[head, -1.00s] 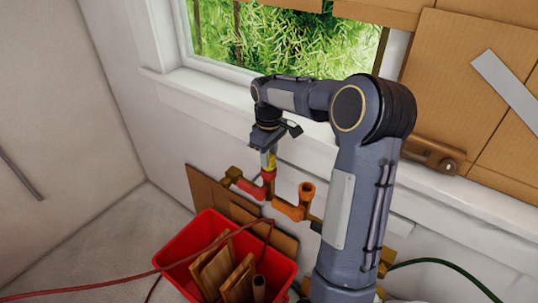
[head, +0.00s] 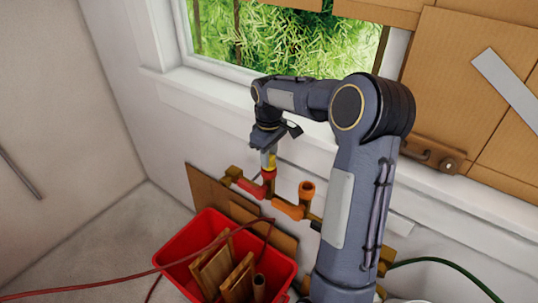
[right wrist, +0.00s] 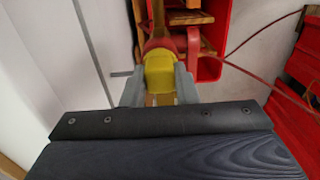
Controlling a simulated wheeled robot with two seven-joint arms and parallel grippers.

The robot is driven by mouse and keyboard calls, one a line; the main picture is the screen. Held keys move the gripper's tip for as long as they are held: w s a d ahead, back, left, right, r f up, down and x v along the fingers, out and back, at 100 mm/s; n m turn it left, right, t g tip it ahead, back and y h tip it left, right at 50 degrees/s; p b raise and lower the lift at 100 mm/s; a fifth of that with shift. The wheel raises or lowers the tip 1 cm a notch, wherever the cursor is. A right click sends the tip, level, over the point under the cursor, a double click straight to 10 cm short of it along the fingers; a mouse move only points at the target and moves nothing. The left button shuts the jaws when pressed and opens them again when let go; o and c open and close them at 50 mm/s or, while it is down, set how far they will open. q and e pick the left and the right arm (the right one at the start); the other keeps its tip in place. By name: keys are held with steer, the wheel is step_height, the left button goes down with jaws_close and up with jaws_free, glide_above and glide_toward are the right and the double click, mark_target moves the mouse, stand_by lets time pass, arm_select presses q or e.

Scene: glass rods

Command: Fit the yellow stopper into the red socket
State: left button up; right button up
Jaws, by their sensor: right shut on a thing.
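The yellow stopper (head: 268,160) is held upright in my right gripper (head: 267,151), directly over the red socket (head: 268,177). Its lower end meets the socket's top; I cannot tell how far in it sits. In the right wrist view the stopper (right wrist: 160,76) shows between the two grey fingers of my right gripper (right wrist: 160,90), which are shut on it. The rim of the red socket (right wrist: 158,45) shows just beyond the stopper. My left gripper is in neither view.
An orange socket (head: 307,190) stands on the pipework just right of the red one. A red bin (head: 190,283) with wooden pieces stands below. A red cable (head: 100,284) crosses it. The wall and window ledge (head: 205,92) lie close behind.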

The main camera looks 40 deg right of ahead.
steer(key=shift+f, duration=0.4)
steer(key=o, duration=0.7)
step_height(320, 180, up, 6)
steer(key=p, duration=0.4)
steer(key=shift+f, duration=0.1)
steer(key=shift+r+p, duration=1.1)
steer(key=shift+r, duration=0.25)
step_height(320, 180, up, 3)
steer(key=shift+f, duration=0.2)
steer(key=shift+a, duration=0.1)
